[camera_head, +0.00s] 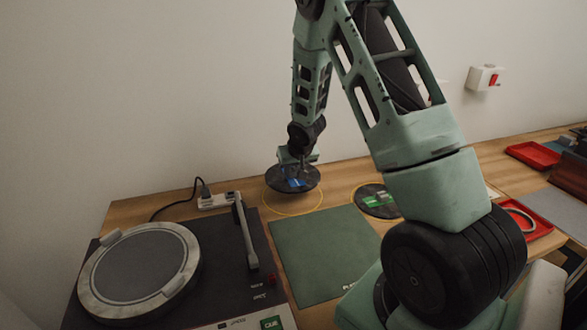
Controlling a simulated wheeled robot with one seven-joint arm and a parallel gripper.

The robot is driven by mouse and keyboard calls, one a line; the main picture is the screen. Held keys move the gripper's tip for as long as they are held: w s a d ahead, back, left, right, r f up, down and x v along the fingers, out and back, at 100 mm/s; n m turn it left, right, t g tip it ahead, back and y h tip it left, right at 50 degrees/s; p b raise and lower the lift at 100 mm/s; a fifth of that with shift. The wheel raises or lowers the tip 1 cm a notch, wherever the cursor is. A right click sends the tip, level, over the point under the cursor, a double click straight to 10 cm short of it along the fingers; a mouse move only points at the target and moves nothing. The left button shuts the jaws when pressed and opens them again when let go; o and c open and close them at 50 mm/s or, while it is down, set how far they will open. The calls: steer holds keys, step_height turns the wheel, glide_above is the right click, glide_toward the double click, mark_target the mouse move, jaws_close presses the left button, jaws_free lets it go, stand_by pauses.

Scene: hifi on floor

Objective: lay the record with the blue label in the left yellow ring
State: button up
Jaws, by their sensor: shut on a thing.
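The record with the blue label (307,186) is a black disc held flat by my gripper (296,170) in the head view. My gripper is shut on it near its middle and covers part of the label. The record hangs over or on the left yellow ring (272,208), whose thin near edge shows below it; I cannot tell whether the disc touches the wood. Another dark record with a green label (373,203) lies to the right, partly hidden by my arm.
A turntable (215,270) stands at the left, with a power strip (216,200) and cable behind it. A green square sleeve (322,252) lies in front of the ring. Red trays (533,155) lie at the right. A white wall is close behind the table.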

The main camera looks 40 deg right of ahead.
mark_target(294, 178)
steer(key=shift+w+f, duration=0.1)
steer(key=shift+f, duration=0.15)
steer(key=shift+f+b, duration=2.3)
steer(key=shift+f, duration=0.05)
steer(key=shift+f+b, duration=0.65)
steer(key=shift+f, duration=0.35)
stand_by(1.0)
steer(key=o, duration=1.1)
steer(key=w+d+r+p+v, duration=0.1)
steer(key=p+v, duration=0.7)
steer(key=v, duration=1.4)
steer(key=shift+w+r, duration=0.5)
